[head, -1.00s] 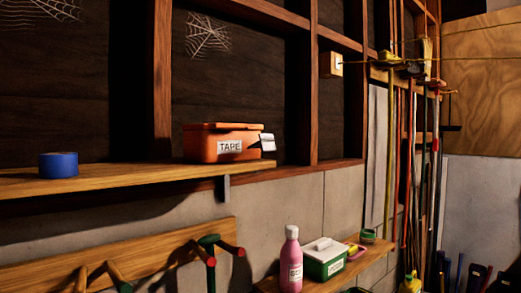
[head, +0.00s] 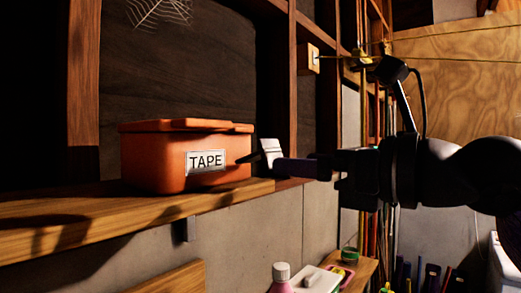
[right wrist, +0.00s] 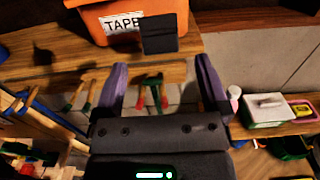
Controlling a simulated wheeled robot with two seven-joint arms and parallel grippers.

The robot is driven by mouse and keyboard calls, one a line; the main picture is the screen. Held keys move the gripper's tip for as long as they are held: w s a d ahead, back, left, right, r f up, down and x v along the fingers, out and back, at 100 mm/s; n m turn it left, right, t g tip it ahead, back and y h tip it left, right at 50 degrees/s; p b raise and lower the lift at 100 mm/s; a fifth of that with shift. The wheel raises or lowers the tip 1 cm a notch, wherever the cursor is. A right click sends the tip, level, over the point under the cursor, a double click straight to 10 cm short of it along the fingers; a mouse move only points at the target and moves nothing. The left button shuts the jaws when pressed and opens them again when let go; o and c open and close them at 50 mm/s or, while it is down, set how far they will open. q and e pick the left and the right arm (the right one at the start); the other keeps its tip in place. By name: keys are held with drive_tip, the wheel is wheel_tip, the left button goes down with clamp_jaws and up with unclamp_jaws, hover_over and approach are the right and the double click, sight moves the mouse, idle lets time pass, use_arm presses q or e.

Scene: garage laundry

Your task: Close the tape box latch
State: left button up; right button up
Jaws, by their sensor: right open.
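The orange tape box (head: 150,160) with a "TAPE" label sits on the wooden shelf, its lid down on top. Its latch (head: 271,150), a pale flat plate, sticks out from the box's right end. In the right wrist view the box (right wrist: 90,22) is at the top, and the latch (right wrist: 159,34) is a dark plate over its lower right. My right gripper (head: 283,167) reaches in from the right, its purple fingertips close to the latch. In the wrist view the gripper (right wrist: 162,72) is open and empty, with the latch ahead of its gap. Contact cannot be told. My left gripper is not in view.
The wooden shelf (head: 80,222) runs under the box. A lower shelf holds a pink bottle (right wrist: 235,98) and a white-lidded green box (right wrist: 265,110). Garden tools (right wrist: 151,92) hang below the upper shelf. Wooden wall studs (head: 305,100) stand behind the latch.

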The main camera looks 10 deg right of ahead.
sight(263, 161)
drive_tip(key=p+x, duration=0.2)
drive_tip(key=x, duration=0.4)
drive_tip(key=shift+w+a+r, duration=0.1)
drive_tip(key=shift+w+a, duration=0.1)
drive_tip(key=shift+w, duration=0.15)
